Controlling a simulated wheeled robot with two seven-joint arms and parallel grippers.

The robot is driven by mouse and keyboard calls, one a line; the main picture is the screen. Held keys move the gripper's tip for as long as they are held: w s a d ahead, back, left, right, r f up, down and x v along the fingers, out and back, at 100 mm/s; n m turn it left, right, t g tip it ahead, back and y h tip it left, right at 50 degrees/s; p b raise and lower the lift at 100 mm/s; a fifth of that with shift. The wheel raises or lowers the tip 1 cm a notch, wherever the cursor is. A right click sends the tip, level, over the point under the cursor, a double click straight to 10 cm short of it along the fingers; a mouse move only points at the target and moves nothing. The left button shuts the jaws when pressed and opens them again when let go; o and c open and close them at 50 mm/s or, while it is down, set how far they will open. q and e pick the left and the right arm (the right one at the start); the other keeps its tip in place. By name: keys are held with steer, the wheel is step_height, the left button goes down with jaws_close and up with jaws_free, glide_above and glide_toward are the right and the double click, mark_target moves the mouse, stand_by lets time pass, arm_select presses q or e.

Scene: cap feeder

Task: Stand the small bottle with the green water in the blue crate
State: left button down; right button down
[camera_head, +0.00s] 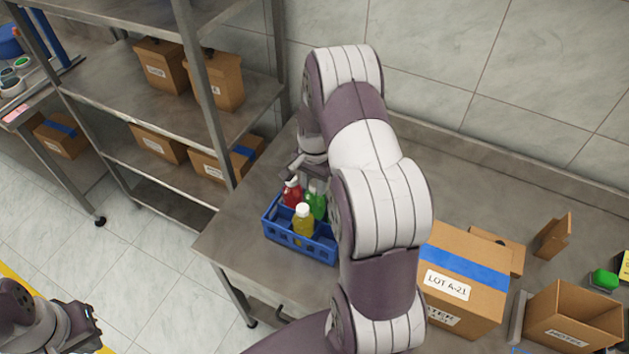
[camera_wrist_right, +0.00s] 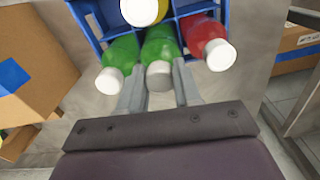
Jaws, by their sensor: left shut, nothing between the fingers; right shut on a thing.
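The blue crate (camera_head: 292,243) stands on the grey table, and its dividers show in the right wrist view (camera_wrist_right: 82,18). My right gripper (camera_wrist_right: 158,88) is shut around the neck of a green bottle (camera_wrist_right: 159,42) with a greyish cap, over the crate. I cannot tell whether its base touches the crate floor. A second green bottle (camera_wrist_right: 122,52) is left of it and a red bottle (camera_wrist_right: 201,32) right of it. A yellow bottle (camera_head: 303,224) with a white cap is in the crate. My left gripper (camera_head: 92,322) is shut and empty, low at the left, far from the crate.
A large carton (camera_head: 463,272) with blue tape stands right of the crate, beyond my right arm. An open carton (camera_head: 575,315) is further right. A metal shelf (camera_head: 150,95) with several cartons rises behind left. Table left of the crate is clear.

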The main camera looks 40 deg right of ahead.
steer(key=shift+f+b, duration=0.35)
steer(key=shift+f, duration=0.35)
steer(key=c, duration=0.7)
jaws_free()
steer(key=c, duration=0.4)
steer(key=shift+o, duration=0.2)
step_height(320, 180, up, 11)
steer(key=p, duration=0.8)
steer(key=shift+p, duration=0.4)
